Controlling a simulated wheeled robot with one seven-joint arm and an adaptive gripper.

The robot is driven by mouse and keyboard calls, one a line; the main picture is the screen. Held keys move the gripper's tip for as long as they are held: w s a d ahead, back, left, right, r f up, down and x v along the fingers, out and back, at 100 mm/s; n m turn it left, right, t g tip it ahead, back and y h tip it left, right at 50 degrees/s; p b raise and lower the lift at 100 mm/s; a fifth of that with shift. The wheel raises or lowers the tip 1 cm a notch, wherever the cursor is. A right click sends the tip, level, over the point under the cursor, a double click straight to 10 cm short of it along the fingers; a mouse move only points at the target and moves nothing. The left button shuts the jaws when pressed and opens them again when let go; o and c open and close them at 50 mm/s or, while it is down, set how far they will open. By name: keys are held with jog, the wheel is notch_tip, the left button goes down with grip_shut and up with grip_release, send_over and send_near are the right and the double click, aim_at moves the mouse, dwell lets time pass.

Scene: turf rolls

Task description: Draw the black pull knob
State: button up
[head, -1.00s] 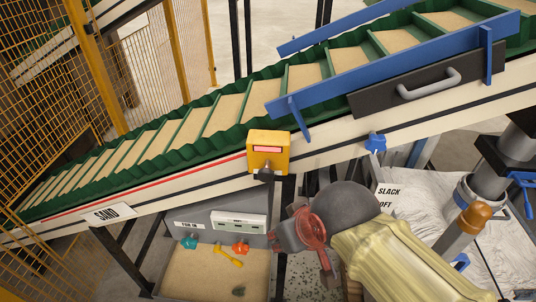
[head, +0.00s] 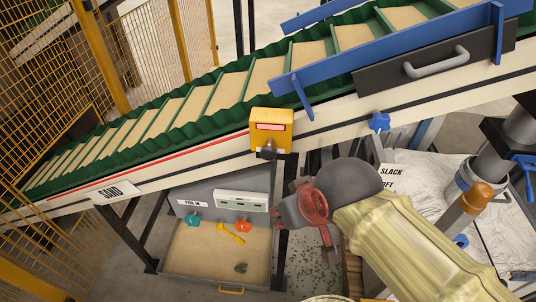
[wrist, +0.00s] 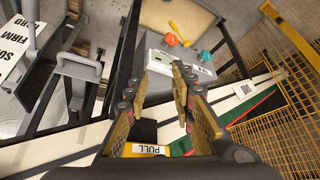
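The black pull knob (head: 268,151) sticks out at the lower front of a yellow box (head: 285,132) on the side of the sloping conveyor. In the wrist view the yellow box (wrist: 152,150) bears the word PULL and is partly covered by my gripper; I cannot make out the knob there. My gripper (head: 278,216) is below the knob in the head view, apart from it. In the wrist view my gripper (wrist: 160,78) has its two fingers spread with nothing held between them.
The conveyor (head: 75,203) with green cleats and sand slopes up to the right above my gripper. A sand bin (head: 190,262) with coloured knobs stands below left. Yellow mesh fencing (head: 50,90) is at the left.

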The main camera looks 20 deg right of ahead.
jog(key=c, duration=0.3)
grip_shut()
dwell(1.3)
